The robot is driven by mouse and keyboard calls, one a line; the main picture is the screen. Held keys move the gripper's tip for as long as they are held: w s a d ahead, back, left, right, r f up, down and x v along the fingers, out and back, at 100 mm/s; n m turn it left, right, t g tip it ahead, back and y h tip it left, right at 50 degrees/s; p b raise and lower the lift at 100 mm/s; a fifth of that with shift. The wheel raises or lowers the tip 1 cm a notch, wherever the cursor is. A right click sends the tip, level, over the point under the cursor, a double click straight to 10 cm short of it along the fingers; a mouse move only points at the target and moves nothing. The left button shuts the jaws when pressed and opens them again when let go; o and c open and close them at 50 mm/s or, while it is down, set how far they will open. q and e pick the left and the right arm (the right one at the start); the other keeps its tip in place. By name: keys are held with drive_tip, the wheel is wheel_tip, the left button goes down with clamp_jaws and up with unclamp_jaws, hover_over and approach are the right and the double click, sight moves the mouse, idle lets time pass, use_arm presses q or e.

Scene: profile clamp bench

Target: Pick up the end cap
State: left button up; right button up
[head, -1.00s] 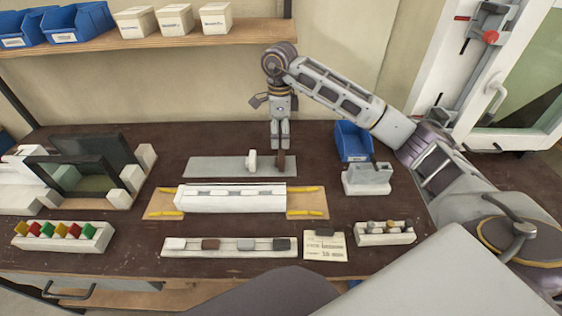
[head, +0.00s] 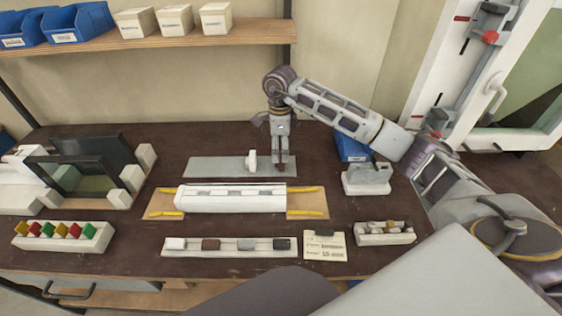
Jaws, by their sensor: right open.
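A small dark brown upright piece (head: 291,165) stands near the right end of a grey plate (head: 215,167); it may be the end cap. My right gripper (head: 282,163) points straight down at it, open, with its fingertips low over the plate; it hides part of the piece. I cannot tell whether the fingers touch it. A white rounded piece (head: 251,160) stands on the plate just left of the gripper. In front, a white rack (head: 228,250) holds several small blocks in white, brown, grey and black. My left gripper is not in view.
A white profile block (head: 230,202) on a wooden board lies in front of the plate. A grey-white fixture (head: 366,180) and a blue bin (head: 352,148) stand to the right. Dark frames (head: 90,165) stand at the left. A small rack (head: 385,236) is at front right.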

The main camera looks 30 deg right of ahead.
sight(280, 161)
drive_tip(key=shift+d+f, duration=0.2)
drive_tip(key=shift+f, duration=2.2)
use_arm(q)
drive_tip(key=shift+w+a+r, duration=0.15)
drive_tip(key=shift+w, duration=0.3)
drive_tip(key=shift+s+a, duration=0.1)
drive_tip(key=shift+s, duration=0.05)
use_arm(e)
drive_tip(key=shift+c, duration=0.7)
drive_tip(key=c, duration=0.7)
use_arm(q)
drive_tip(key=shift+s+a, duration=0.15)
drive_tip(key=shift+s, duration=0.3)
use_arm(e)
drive_tip(key=shift+c, duration=0.7)
